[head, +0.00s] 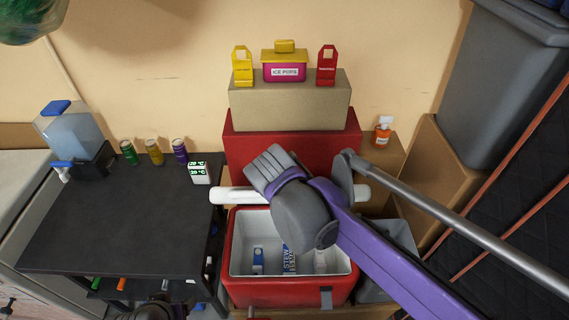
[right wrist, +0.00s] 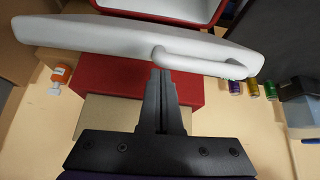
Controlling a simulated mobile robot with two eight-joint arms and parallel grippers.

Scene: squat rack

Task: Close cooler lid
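A dark table (head: 120,220) with cans and a water dispenser (head: 70,135) stands left. Behind the cooler, a red box (head: 240,145) bears a tan box (head: 290,108) topped by an ice-pops box (head: 285,68). An orange bottle (head: 382,131) and grey bin (head: 500,80) stand right.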

